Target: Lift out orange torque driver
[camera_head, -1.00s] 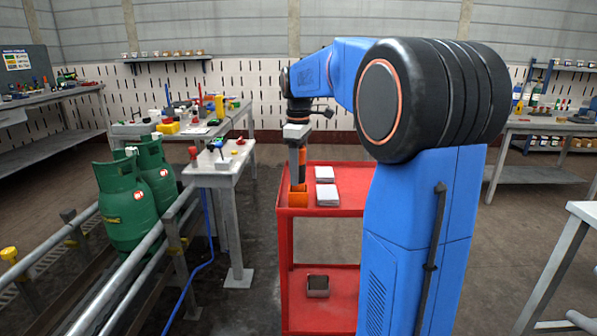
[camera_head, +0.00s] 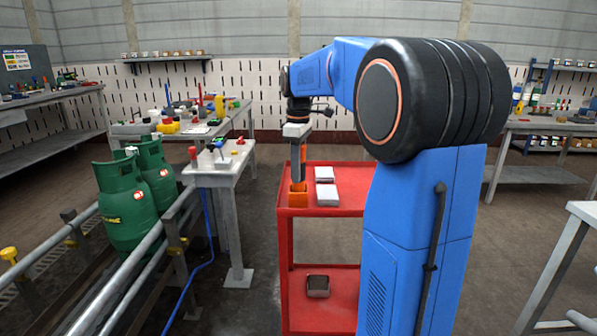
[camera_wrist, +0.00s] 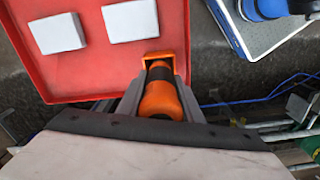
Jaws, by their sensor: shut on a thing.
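The orange torque driver (camera_wrist: 160,98) stands upright between the fingers of my gripper (camera_wrist: 158,95) in the wrist view, with a dark band around its body. The gripper is shut on it. In the head view my gripper (camera_head: 298,180) points down at the left side of the red cart's top, and only slivers of the driver show beside the fingers. An orange holder (camera_head: 298,199) sits on the cart top (camera_head: 330,211) right under the fingertips. The holder also shows in the wrist view (camera_wrist: 177,58). Whether the driver's lower end is still inside the holder is hidden.
Two white boxes (camera_head: 325,195) lie on the cart just right of the holder. A small dark-topped box (camera_head: 318,286) is on the lower shelf. A small grey table (camera_head: 222,178) stands left of the cart.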

